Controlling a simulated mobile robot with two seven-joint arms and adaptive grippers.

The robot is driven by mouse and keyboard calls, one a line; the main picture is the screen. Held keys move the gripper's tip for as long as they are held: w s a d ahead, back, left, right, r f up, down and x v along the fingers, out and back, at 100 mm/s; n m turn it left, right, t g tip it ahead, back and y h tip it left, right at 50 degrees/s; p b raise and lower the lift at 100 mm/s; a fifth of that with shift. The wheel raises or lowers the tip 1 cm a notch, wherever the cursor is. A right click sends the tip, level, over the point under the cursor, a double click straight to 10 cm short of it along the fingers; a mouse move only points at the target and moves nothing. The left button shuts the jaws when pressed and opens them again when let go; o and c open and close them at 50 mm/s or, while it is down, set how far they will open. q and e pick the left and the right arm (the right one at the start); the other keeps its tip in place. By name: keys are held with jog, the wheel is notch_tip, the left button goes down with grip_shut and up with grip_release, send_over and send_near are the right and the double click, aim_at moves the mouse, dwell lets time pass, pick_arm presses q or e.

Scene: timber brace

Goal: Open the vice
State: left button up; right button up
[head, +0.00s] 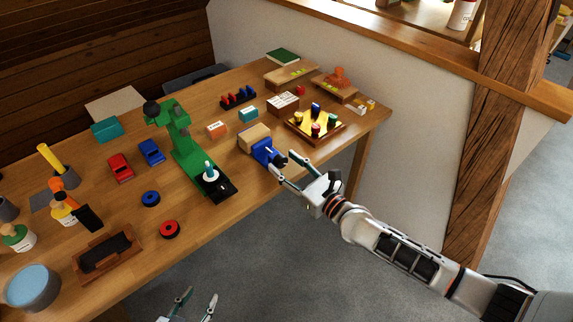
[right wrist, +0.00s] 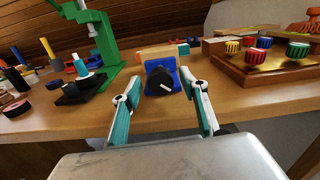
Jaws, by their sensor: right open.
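The blue vice (head: 263,150) sits at the front edge of the wooden table, with a tan wooden block (head: 253,134) right behind it. In the right wrist view the vice (right wrist: 152,66) faces me, and its dark round knob with a white bar (right wrist: 166,87) is in front. I cannot tell how far its jaws are apart. My right gripper (head: 282,164) is open, its fingers pointing at the vice. In the right wrist view the fingers (right wrist: 162,98) stand left and right of the knob, seemingly short of it. My left gripper (head: 194,304) is open and empty, low in front of the table.
A green press (head: 183,140) stands left of the vice. A wooden tray (head: 295,128) with coloured knobs is to its right. Red and blue toy cars, rings and bottles fill the table's left part. A timber post (head: 497,120) rises at the right. Floor space in front is free.

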jog(key=c, duration=1.1)
jog(key=shift+n, duration=0.3)
jog(key=n, duration=0.3)
jog(key=shift+s+a+n, duration=0.1)
jog(key=shift+n, duration=1.5)
jog(key=o, duration=1.1)
